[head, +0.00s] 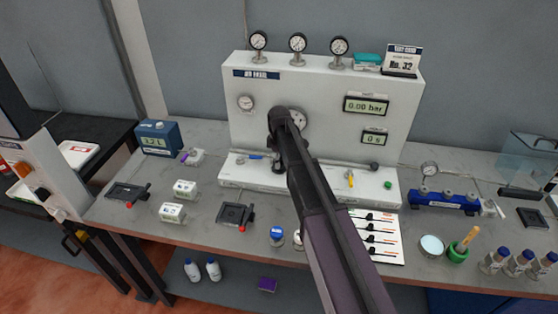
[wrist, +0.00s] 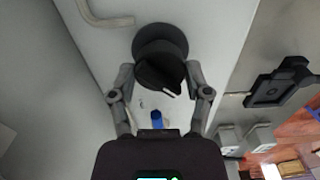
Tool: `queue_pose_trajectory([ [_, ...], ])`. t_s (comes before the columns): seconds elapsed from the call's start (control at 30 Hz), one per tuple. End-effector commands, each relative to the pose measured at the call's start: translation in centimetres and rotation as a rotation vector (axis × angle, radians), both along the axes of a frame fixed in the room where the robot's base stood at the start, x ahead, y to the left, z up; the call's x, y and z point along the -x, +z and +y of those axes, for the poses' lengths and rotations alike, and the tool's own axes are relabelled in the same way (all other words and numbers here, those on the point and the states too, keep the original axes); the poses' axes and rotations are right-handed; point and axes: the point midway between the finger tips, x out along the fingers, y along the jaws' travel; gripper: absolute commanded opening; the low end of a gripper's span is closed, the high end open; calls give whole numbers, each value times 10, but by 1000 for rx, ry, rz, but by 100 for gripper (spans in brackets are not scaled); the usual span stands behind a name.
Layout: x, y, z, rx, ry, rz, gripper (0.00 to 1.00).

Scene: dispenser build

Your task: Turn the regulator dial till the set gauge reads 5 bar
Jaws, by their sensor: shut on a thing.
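My gripper (wrist: 160,76) is shut on the black regulator dial (wrist: 158,62) in the wrist view, one finger on each side of it. The dial is a round knob with a ridge and a short white mark, which points to the lower right there. In the head view my arm reaches the white panel (head: 330,93) and hides the dial. Another round white face (head: 299,119) is partly hidden behind my arm. The upper display (head: 366,104) reads 0.00 bar.
Several gauges stand on top of the panel, one of them at the left (head: 259,41). A smaller display (head: 374,138) sits below the upper one, its digits unclear. A blue manifold (head: 444,202) stands at the right of the bench. Small boxes and black plates lie at the left front.

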Motion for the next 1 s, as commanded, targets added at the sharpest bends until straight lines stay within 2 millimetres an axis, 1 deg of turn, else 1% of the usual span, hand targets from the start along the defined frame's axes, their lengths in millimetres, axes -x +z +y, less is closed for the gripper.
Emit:
queue_pose_trajectory([
  [0.17, 1, 0, 0, 0, -55, 3, 15],
  [0.37, 2, -1, 0, 0, -171, 4, 15],
  [0.57, 2, -1, 0, -1, -337, 4, 15],
  [1.0, 2, -1, 0, 1, -755, 5, 15],
])
